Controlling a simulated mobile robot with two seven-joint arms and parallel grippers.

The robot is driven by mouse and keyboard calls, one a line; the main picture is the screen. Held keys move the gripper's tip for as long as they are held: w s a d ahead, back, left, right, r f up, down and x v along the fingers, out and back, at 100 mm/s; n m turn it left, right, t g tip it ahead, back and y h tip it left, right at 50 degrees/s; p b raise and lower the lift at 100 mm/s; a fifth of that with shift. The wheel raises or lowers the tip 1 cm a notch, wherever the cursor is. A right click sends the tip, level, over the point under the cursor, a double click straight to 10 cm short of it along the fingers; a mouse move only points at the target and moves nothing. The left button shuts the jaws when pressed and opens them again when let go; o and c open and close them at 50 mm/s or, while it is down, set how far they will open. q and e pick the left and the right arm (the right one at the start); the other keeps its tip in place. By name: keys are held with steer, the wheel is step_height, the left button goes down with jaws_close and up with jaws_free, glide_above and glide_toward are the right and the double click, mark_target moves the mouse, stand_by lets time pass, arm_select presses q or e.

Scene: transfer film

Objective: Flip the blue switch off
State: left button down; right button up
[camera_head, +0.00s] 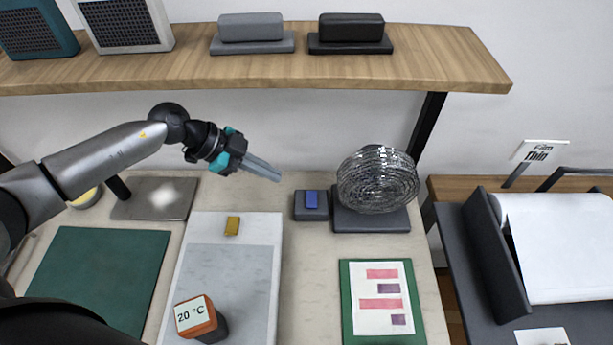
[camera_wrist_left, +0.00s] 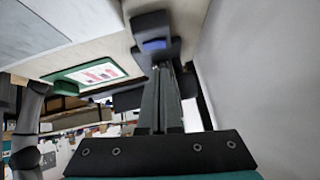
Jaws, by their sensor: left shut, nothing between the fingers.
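The blue switch (camera_head: 312,199) is a small blue rocker on a dark grey base (camera_head: 299,211), which stands on the pale worktop beside a wire ball on a dark stand. I cannot tell its on or off position for sure. My left gripper (camera_head: 277,177) is shut and empty, up and to the left of the switch in the head view. In the left wrist view the gripper (camera_wrist_left: 160,70) points toward the blue switch (camera_wrist_left: 155,44), whose base is partly behind the fingertips. I cannot tell whether they touch. My right gripper is not in view.
The wire ball (camera_head: 377,178) stands just right of the switch. A shelf (camera_head: 270,72) overhangs the back. A green-backed chart (camera_head: 346,300) lies in front, with bare worktop around it.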

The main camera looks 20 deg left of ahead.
mark_target(315, 195)
arm_select(q)
steer(key=shift+w+a+f+n, duration=0.1)
steer(key=shift+w+n, duration=0.05)
steer(key=shift+n, duration=0.15)
steer(key=x, duration=1)
steer(key=shift+b, duration=0.4)
steer(key=shift+f, duration=0.25)
